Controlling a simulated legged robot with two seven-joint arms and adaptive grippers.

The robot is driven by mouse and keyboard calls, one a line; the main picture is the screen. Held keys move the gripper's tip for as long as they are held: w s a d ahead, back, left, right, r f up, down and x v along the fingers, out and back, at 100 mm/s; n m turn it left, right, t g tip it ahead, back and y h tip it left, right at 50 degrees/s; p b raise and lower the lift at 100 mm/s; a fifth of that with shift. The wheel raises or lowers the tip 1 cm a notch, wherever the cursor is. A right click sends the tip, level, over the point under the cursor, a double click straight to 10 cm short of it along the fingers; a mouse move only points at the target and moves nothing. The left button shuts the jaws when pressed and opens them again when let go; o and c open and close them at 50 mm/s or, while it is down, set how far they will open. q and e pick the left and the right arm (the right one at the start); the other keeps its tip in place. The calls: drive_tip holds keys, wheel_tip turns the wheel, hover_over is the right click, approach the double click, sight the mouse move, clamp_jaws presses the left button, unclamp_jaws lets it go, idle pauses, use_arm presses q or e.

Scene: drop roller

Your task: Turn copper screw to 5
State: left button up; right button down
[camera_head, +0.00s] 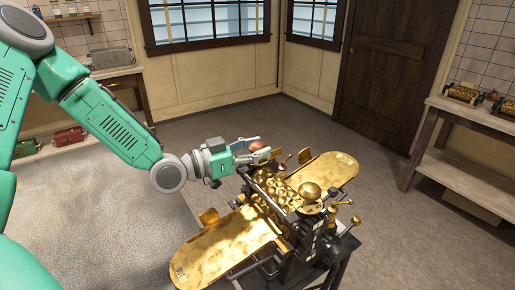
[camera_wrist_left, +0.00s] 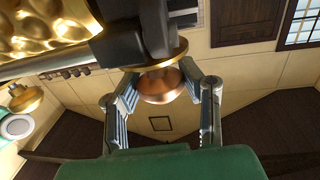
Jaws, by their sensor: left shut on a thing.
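The brass drop roller machine (camera_head: 222,246) stands on a dark stand at the centre right of the head view. My left gripper (camera_head: 254,149) is at its far left side, by the end of the rollers. The copper screw (camera_wrist_left: 161,86) is a rounded copper knob under a brass disc in the left wrist view, between my two fingers (camera_wrist_left: 161,98). It also shows at my fingertips in the head view (camera_head: 260,146). The left gripper is shut on the copper screw. I cannot read any number or mark on the screw. My right gripper is not in view.
A second copper-coloured handle (camera_head: 284,163) stands close to the left gripper. Brass knobs (camera_head: 310,191) and levers are on the near side of the machine. A workbench (camera_head: 470,140) stands at the right wall. The floor behind the machine is clear.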

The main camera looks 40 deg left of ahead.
use_arm(q)
drive_tip(key=shift+w+a, duration=0.1)
drive_tip(key=shift+a, duration=0.1)
drive_tip(key=shift+d, duration=0.2)
idle(0.4)
drive_tip(key=o, duration=1.2)
drive_tip(key=shift+a, duration=0.1)
drive_tip(key=shift+w+f, duration=0.1)
drive_tip(key=shift+s+a, duration=0.2)
drive_tip(key=shift+s, duration=0.25)
drive_tip(key=v, duration=1.1)
drive_tip(key=shift+a+f, duration=0.15)
